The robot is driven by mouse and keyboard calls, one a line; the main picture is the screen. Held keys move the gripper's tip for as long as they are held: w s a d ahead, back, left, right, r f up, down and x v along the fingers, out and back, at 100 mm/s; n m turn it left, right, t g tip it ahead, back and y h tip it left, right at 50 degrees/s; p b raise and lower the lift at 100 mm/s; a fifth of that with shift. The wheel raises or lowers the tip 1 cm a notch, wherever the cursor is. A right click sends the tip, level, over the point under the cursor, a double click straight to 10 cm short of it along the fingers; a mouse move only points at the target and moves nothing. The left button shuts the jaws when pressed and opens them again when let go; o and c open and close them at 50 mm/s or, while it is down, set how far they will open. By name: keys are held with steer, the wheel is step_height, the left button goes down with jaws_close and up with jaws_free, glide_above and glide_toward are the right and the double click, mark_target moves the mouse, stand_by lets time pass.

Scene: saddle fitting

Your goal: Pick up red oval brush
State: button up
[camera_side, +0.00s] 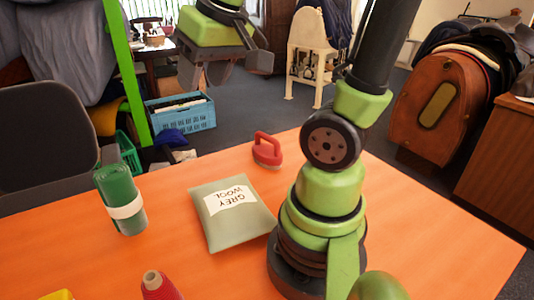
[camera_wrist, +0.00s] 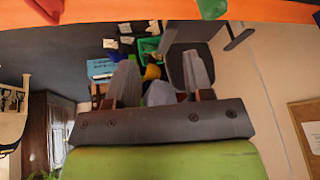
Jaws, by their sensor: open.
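The red oval brush (camera_side: 267,154) sits on the orange table near its far edge, with its looped handle up. A red shape at the top left edge of the wrist view (camera_wrist: 48,8) appears to be the same brush, cut off by the frame. My gripper (camera_side: 225,72) is up in the air beyond and above the brush, apart from it, with its jaws apart and nothing between them. In the wrist view its two fingers (camera_wrist: 160,85) are spread, with the room's floor and crates behind them.
A grey-green pouch labelled "GREY WOOL" (camera_side: 232,212) lies just in front of the brush. A green roll with a white band (camera_side: 120,198) stands to the left. A red cone-shaped item (camera_side: 160,287) and a yellow item (camera_side: 57,295) are at the front edge. The table (camera_side: 445,235) is clear at right.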

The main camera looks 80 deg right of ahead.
steer(key=w+d+f+g+h, duration=0.15)
steer(key=d+f, duration=0.25)
steer(key=d, duration=0.5)
steer(key=m+g, duration=0.1)
steer(key=g, duration=0.4)
glide_above(269, 137)
step_height(269, 137, down, 11)
step_height(269, 137, down, 4)
steer(key=shift+w+a+r+y, duration=0.1)
steer(key=shift+w+y, duration=0.05)
steer(key=shift+y, duration=0.2)
steer(key=shift+a+x, duration=0.2)
steer(key=shift+x, duration=1.2)
steer(key=shift+a+x, duration=0.25)
steer(key=shift+x, duration=1.1)
steer(key=shift+w+d, duration=0.1)
steer(key=shift+d, duration=0.05)
jaws_close()
